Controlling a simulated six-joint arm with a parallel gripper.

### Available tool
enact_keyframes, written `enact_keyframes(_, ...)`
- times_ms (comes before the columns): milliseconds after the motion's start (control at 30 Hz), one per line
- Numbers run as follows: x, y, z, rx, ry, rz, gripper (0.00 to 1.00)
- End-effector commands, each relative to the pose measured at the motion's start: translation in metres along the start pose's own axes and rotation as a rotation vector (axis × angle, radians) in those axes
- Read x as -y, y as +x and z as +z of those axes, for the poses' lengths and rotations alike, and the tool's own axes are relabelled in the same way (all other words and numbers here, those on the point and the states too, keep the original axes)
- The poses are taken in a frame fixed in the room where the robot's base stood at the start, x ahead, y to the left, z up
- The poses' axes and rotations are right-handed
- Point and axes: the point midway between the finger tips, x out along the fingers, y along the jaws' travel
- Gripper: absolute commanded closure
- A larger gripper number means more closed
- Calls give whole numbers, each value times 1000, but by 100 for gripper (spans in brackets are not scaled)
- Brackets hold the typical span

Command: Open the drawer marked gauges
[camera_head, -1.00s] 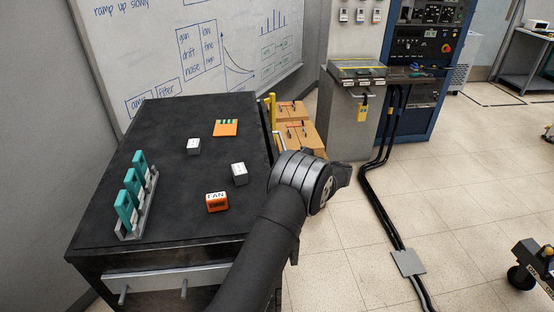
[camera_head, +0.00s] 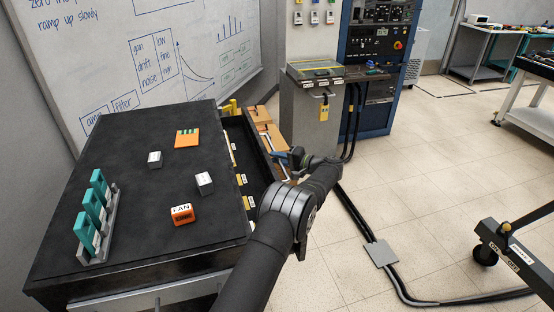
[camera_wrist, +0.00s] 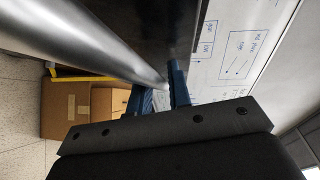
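The black cabinet (camera_head: 120,130) has a drawer (camera_head: 258,168) pulled out on its right side. No drawer mark is readable from here. My gripper (camera_head: 288,158) is at the drawer's outer front. In the wrist view, the blue fingers of my gripper (camera_wrist: 157,97) lie on both sides of a silver bar handle (camera_wrist: 115,45) and appear closed on it. My forearm hides the near end of the drawer.
On the cabinet top are an orange FAN block (camera_head: 182,214), two grey blocks, an orange board (camera_head: 187,138) and a rack of teal pieces (camera_head: 95,215). Black cables (camera_head: 360,215) cross the floor at right.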

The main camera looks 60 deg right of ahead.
Motion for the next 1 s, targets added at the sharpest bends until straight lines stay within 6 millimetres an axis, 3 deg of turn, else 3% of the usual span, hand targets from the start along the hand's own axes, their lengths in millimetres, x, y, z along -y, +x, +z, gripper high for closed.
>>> enact_keyframes(67, 0, 0, 0, 1, -1, 0, 66)
enact_keyframes(467, -1, -8, 0, 0, 1, 1, 66)
enact_keyframes(667, -1, -45, 0, -3, 1, 1, 66)
enact_keyframes(1000, -1, -128, 0, -2, 0, 1, 66)
